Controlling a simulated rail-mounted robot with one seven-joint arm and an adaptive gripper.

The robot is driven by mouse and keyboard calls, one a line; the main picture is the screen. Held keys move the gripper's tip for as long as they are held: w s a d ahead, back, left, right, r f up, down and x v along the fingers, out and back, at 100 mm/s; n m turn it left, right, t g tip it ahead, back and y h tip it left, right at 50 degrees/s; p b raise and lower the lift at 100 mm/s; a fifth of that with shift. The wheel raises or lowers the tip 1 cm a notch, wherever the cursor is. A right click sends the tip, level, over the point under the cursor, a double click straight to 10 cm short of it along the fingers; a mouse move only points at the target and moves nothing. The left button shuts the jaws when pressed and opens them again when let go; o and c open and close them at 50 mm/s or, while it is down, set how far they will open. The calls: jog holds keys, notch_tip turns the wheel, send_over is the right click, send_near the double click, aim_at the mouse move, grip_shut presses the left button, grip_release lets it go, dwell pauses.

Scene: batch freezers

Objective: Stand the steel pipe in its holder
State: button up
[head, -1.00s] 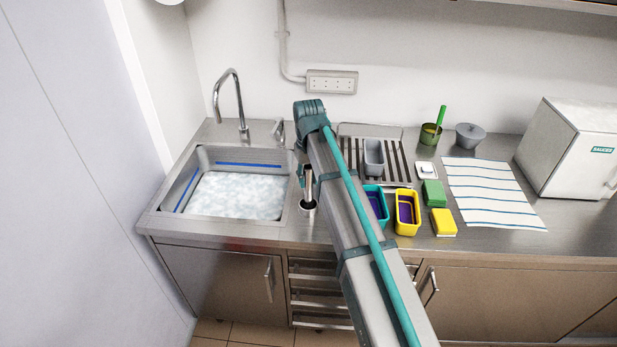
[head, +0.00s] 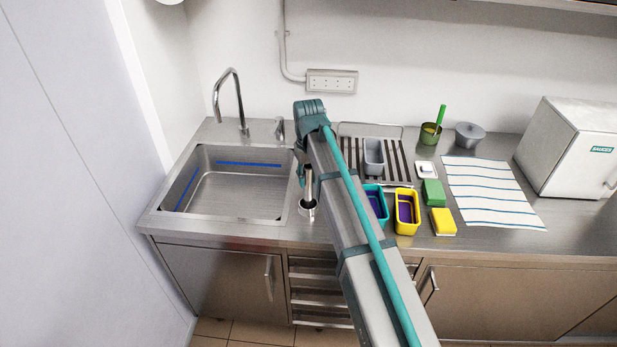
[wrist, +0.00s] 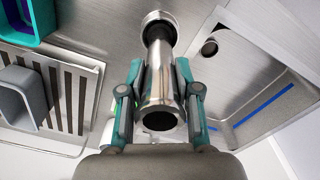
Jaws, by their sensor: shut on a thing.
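The steel pipe (wrist: 158,82) is between the two teal fingers of my gripper (wrist: 157,75), which is shut on it. In the head view the pipe (head: 308,184) looks upright, just right of the sink and partly behind my arm. Its dark lower part meets a round steel holder (head: 308,209) in the counter. The holder's bright ring also shows in the wrist view (wrist: 158,17), in line with the pipe's far end. I cannot tell how deep the pipe sits in it. My gripper is mostly hidden by my arm in the head view.
The empty sink (head: 235,205) with blue lines lies to the left, its tap (head: 238,105) behind. To the right are a drain rack (head: 398,165) with a grey tub (head: 374,156), a teal tub (head: 377,205), a yellow tub (head: 407,228) and sponges (head: 443,222).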

jog(key=shift+f, duration=0.6)
jog(key=o, duration=0.7)
jog(key=shift+o, duration=0.2)
jog(key=shift+r+p, duration=3.05)
jog(key=shift+r, duration=2.45)
